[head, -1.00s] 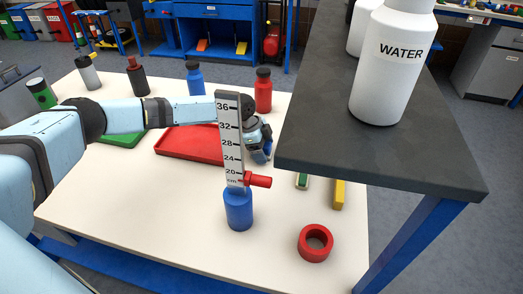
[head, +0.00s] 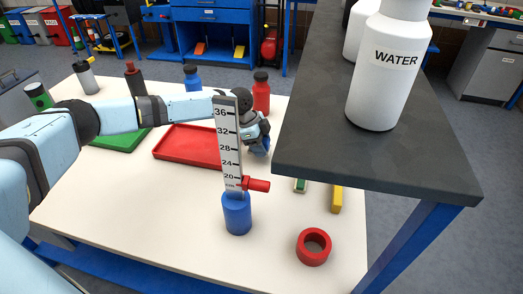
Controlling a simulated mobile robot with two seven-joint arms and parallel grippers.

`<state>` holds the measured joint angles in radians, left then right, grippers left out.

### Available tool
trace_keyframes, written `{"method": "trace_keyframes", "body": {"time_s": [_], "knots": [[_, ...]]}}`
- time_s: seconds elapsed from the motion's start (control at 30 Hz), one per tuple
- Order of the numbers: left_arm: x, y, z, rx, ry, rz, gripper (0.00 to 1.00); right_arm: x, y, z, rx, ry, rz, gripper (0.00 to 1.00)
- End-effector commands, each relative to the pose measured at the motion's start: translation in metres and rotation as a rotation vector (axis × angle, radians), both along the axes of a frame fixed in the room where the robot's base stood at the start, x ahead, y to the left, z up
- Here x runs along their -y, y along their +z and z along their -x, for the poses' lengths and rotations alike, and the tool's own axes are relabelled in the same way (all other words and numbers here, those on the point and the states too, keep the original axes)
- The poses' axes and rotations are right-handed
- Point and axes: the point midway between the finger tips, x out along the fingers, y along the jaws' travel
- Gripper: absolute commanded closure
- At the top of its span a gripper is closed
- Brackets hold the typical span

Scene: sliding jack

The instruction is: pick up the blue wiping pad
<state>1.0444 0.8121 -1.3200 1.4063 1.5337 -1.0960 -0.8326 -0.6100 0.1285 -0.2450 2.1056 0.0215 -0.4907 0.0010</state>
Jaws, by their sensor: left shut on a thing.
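My left gripper (head: 259,146) is behind the upright scale post, over the white table beside the red tray's right end. It is shut on the blue wiping pad (head: 264,144), of which only a small patch of blue shows at the fingers. The rest of the pad is hidden by the gripper and the post. I cannot tell whether the pad touches the table. My right gripper is not in view.
The jack's scale post (head: 228,150) with a red slider (head: 257,185) stands in a blue base (head: 237,214). A red ring (head: 313,247) lies in front. A dark raised shelf (head: 375,170) with white bottles overhangs the right. A red tray (head: 172,156) lies left.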

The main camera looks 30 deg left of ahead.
Motion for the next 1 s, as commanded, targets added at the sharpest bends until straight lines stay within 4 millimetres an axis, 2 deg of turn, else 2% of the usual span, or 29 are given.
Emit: {"method": "trace_keyframes", "body": {"time_s": [0.3,0.5,0.7,1.0], "knots": [[0.0,0.087,0.0,0.004,-0.001,0.0,0.71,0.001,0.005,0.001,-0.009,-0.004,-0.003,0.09],[0.0,0.132,0.0,0.002,-0.001,0.001,0.71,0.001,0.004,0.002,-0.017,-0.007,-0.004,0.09],[0.0,0.159,-0.001,0.002,-0.001,0.001,0.71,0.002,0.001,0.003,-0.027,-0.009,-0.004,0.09],[0.0,0.167,0.0,0.0,-0.001,-0.001,0.71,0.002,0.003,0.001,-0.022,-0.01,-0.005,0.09]]}}
